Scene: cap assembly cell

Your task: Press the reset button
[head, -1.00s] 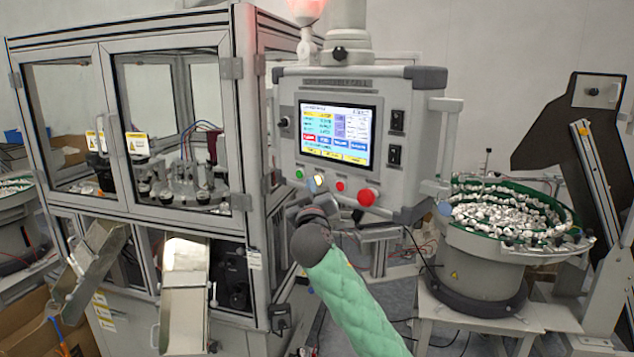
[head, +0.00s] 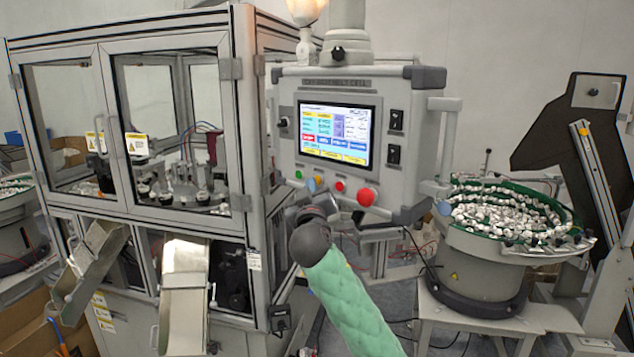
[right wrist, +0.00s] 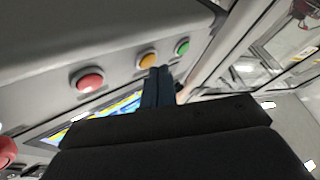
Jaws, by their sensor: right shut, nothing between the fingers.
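The control panel (head: 285,160) carries a row of buttons under its screen (head: 336,133): green (head: 299,174), amber (head: 319,181), red (head: 340,186) and a larger red knob (head: 367,197). I cannot read which is labelled reset. My right gripper (head: 311,185) is shut and empty, its blue fingertips at the amber button. In the right wrist view the fingertips (right wrist: 159,70) lie just beside the amber button (right wrist: 147,59), between it and the green one (right wrist: 183,46); whether they touch it, I cannot tell. My left gripper is not in view.
The glazed machine cabinet (head: 246,130) stands left of the panel, with metal chutes (head: 185,270) below. A bowl feeder (head: 478,265) full of small parts stands at the right. The panel's handle (head: 448,140) juts out on its right side.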

